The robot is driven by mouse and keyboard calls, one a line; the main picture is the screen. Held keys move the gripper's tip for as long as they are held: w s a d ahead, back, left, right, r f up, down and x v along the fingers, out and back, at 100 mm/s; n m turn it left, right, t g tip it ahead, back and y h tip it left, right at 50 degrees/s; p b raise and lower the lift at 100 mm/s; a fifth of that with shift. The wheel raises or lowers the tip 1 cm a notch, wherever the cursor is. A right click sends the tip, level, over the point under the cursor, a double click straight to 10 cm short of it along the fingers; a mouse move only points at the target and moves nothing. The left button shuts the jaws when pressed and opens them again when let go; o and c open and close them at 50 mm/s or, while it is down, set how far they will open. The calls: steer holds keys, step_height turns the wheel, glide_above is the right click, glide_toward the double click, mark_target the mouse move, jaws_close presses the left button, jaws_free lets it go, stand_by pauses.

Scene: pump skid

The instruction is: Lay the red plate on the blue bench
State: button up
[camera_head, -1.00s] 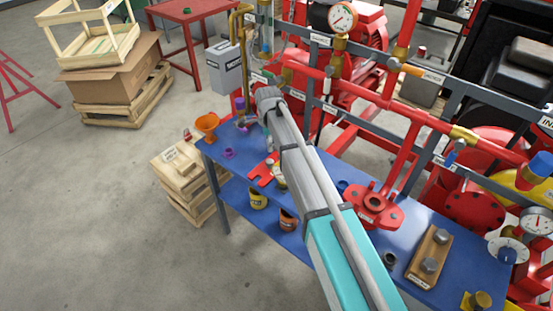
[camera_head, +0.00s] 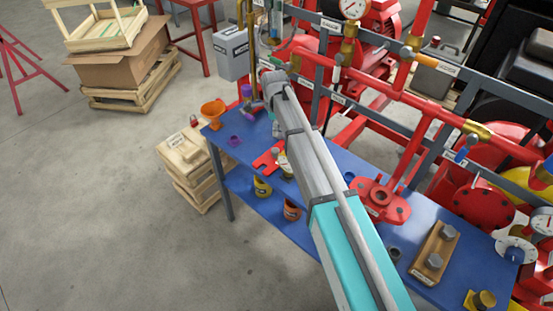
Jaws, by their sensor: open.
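The blue bench (camera_head: 238,186) runs diagonally from the middle left to the lower right in the head view. A flat red piece (camera_head: 267,160), which looks like the red plate, shows at the bench's left part, partly covered by my arm. I cannot tell whether it lies flat on the top. My arm reaches up across the bench from the lower right, its far end above the bench's back left edge. My gripper cannot be made out behind the arm.
Yellow (camera_head: 262,186) and brown (camera_head: 292,209) cans sit lower. Red pipework stands behind; wooden crates (camera_head: 188,155) stand left.

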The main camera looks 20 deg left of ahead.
mark_target(275, 150)
steer(key=shift+s+f+b, duration=0.1)
steer(key=shift+f+b, duration=3.4)
steer(key=shift+f, duration=0.25)
steer(key=shift+f, duration=0.1)
steer(key=shift+f+b, duration=2.5)
steer(key=shift+b, duration=0.1)
jaws_close()
